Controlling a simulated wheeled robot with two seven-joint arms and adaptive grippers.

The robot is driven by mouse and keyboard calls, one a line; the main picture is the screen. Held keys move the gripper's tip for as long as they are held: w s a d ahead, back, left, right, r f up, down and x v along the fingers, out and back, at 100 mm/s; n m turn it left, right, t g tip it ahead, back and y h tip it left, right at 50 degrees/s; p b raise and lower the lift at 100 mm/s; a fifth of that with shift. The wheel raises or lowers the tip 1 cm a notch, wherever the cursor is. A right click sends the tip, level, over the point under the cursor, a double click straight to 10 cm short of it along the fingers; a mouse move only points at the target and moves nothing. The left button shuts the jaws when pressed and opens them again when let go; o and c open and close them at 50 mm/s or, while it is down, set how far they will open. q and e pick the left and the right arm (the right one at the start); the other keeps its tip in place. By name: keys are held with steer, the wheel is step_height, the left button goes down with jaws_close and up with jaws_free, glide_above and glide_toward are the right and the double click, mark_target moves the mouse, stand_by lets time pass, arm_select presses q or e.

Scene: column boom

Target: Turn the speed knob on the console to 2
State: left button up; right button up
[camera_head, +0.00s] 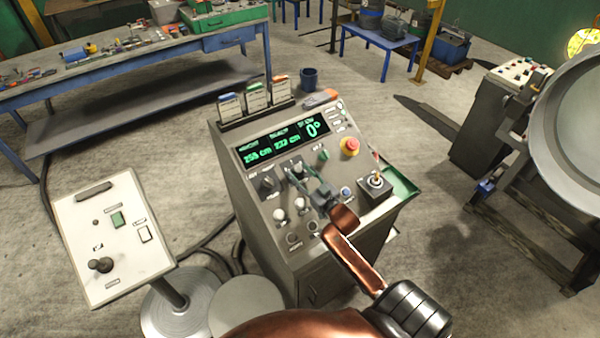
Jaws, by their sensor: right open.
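The grey console (222,165) stands in the middle of the head view, with a sloped top and a lit green display (283,143). A dark knob (268,184) sits on the left of its panel, clear of my gripper. Another dark control (297,169) is partly hidden at my fingertips. The lettering is too small to read, so I cannot tell which is the speed knob or its setting. My right gripper (304,178) is open over the middle of the panel, its fingers pointing up-left; I cannot tell whether they touch a control. My left gripper is out of view.
A red mushroom button (349,146), a joystick box (376,188) and white-topped levers (280,214) crowd the panel around my gripper. A white pedestal panel (75,240) stands left of the console. A blue workbench (130,62) is behind.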

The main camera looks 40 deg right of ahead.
steer(key=s, duration=1.1)
steer(key=shift+s+a, duration=0.3)
steer(key=shift+a, duration=0.15)
